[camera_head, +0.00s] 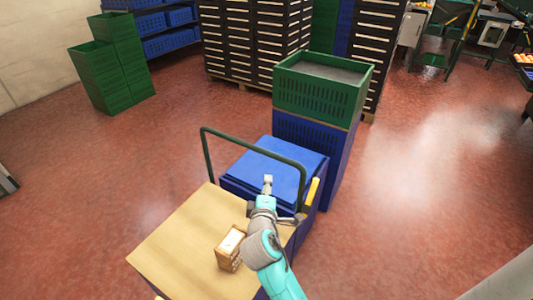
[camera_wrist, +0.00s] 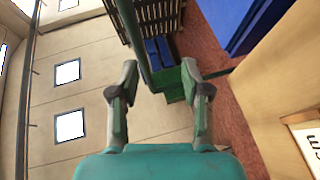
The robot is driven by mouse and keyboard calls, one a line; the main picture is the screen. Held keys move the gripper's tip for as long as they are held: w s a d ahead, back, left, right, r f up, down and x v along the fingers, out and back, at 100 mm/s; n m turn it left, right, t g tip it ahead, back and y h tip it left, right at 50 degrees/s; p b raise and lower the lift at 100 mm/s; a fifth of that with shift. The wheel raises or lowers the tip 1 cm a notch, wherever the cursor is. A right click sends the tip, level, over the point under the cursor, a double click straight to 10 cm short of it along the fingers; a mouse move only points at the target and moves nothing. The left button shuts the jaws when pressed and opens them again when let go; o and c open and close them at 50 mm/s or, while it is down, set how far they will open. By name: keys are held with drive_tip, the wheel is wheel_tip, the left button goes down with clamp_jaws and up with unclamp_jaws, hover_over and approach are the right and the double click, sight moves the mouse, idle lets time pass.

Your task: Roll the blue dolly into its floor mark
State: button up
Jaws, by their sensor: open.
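The blue dolly (camera_head: 262,168) has a flat blue top and stands just beyond a wooden surface. A dark green bar handle (camera_head: 252,141) rises over its near side. My gripper (camera_head: 268,181) is open and empty, in front of the blue top and below the handle's top bar. In the wrist view, the green bar (camera_wrist: 147,52) shows between the open fingers of my gripper (camera_wrist: 160,72). I cannot tell whether a finger touches it. No floor mark can be made out.
A small brown box (camera_head: 229,250) sits on the wooden surface (camera_head: 180,245). A green crate (camera_head: 312,100) on a blue one stands close behind the dolly. Green crates (camera_head: 100,75) stand at the far left. Red floor is open at left and right.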

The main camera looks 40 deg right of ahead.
sight(270, 156)
drive_tip(key=shift+g+h, duration=0.3)
drive_tip(key=shift+h, duration=0.4)
drive_tip(key=w+d, duration=0.3)
drive_tip(key=w+d+r, duration=0.1)
drive_tip(key=w+d, duration=0.5)
drive_tip(key=w, duration=0.1)
drive_tip(key=shift+d+r, duration=0.2)
drive_tip(key=shift+d, duration=0.15)
clamp_jaws()
